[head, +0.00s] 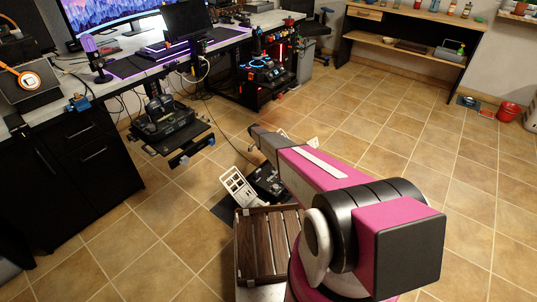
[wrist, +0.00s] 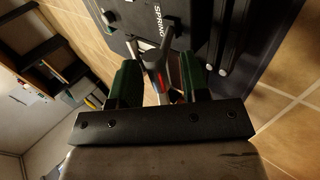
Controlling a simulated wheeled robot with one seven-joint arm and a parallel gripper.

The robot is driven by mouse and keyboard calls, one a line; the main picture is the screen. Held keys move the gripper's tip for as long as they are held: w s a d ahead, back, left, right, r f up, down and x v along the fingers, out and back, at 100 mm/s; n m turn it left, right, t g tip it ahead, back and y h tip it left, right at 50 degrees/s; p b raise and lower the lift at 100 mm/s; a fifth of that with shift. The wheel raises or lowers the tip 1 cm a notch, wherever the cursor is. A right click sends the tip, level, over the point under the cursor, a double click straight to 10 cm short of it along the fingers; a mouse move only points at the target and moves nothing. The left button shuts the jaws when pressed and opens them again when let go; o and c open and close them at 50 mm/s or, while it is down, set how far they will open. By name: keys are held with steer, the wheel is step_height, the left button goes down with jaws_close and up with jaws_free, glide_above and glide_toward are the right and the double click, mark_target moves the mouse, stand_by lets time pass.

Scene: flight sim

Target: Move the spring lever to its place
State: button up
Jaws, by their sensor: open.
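In the wrist view, my gripper (wrist: 160,66) is open, with a dark green and black finger on each side. Between the fingers is a slim grey lever (wrist: 154,62) with a forked end and some red near its base. It appears to be the spring lever. Gaps show beside it, and its lower part is hidden behind the gripper body. Just beyond it is a black panel (wrist: 135,17) with the white word "SPRING". In the head view, a black unit (head: 268,181) stands low on the floor beyond my pink arm, which hides the gripper and the lever.
White panels (head: 238,187) flank the black unit. A desk (head: 150,40) with monitors and a pedal stand (head: 165,120) are at left.

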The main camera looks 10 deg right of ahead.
steer(key=v, duration=1)
steer(key=shift+r, duration=0.2)
steer(key=s+d+r+n+t+y, duration=0.2)
steer(key=s+r, duration=0.8)
steer(key=s, duration=0.7)
steer(key=s+d+r+n+t+y, duration=0.2)
steer(key=s+r, duration=0.9)
steer(key=s, duration=0.6)
steer(key=s+d+r+n+t+y, duration=0.2)
steer(key=s+d+r+n, duration=0.2)
steer(key=s+r, duration=0.7)
steer(key=s+n, duration=0.1)
steer(key=s, duration=0.5)
steer(key=shift+s+d+r, duration=0.25)
steer(key=shift+s+d, duration=0.05)
steer(key=shift+s, duration=0.1)
steer(key=shift+d, duration=0.1)
